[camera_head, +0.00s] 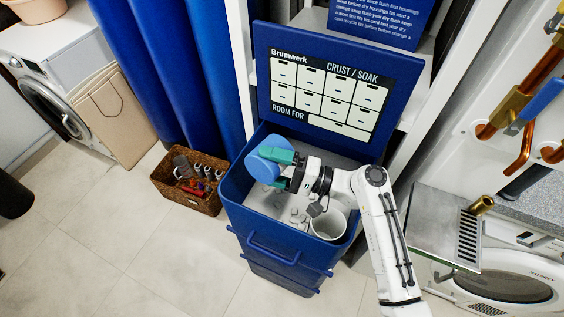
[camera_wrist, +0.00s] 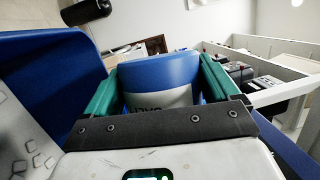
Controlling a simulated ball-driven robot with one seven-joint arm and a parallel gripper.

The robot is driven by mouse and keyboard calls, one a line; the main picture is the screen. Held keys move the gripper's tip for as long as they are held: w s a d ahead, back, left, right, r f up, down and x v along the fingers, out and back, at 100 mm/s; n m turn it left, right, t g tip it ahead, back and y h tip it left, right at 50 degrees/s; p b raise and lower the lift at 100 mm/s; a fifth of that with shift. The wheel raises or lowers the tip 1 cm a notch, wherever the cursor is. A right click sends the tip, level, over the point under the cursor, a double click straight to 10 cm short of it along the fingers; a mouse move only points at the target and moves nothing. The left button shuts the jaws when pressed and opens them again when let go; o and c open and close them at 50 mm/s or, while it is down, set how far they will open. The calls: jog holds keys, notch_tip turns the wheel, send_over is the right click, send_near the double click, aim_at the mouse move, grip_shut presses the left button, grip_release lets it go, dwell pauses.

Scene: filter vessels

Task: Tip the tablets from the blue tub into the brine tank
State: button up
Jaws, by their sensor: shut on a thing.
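The blue tub (camera_head: 264,162) is held between the teal fingers of my gripper (camera_head: 274,169), above the left part of the brine tank. In the wrist view the tub (camera_wrist: 160,72) shows a blue band and a pale label with dark letters, between both fingers (camera_wrist: 160,84). The tub looks tilted; its mouth and contents are hidden. The brine tank (camera_head: 234,205) is a dark blue bin with its lid (camera_head: 397,72) raised at the back. Pale tablets (camera_head: 292,212) lie inside it, beside a white round well (camera_head: 328,224). Tablets (camera_wrist: 30,147) also show at the wrist view's left.
A wicker basket (camera_head: 187,203) with bottles stands on the floor left of the tank. Blue curtains (camera_head: 170,70) hang behind. A metal drip tray (camera_head: 440,228) and copper pipes (camera_head: 518,95) are at right. The floor at front left is clear.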

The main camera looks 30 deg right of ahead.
aim_at(276, 143)
jog(key=shift+w+d+r+m+t+p, duration=0.25)
jog(key=shift+d+r+m+t, duration=0.2)
jog(key=shift+m, duration=0.6)
jog(key=shift+w+d+r+m+t+p, duration=0.1)
jog(key=shift+d+r+m+t+p, duration=0.3)
jog(key=shift+m, duration=0.65)
dwell(0.3)
jog(key=shift+w+d+r+m+t+p, duration=0.15)
jog(key=shift+r+m+t+p, duration=0.1)
jog(key=shift+r+m+p, duration=0.15)
jog(key=shift+w+d+r+m+t+p, duration=0.1)
jog(key=shift+d+r+m+t+p, duration=0.15)
jog(key=shift+m, duration=0.25)
jog(key=shift+s+a+f, duration=0.1)
jog(key=shift+a, duration=0.05)
notch_tip(276, 143, up, 3)
jog(key=shift+r+p, duration=0.15)
jog(key=shift+p, duration=1.05)
notch_tip(276, 143, down, 4)
jog(key=b, duration=0.3)
jog(key=shift+r, duration=0.4)
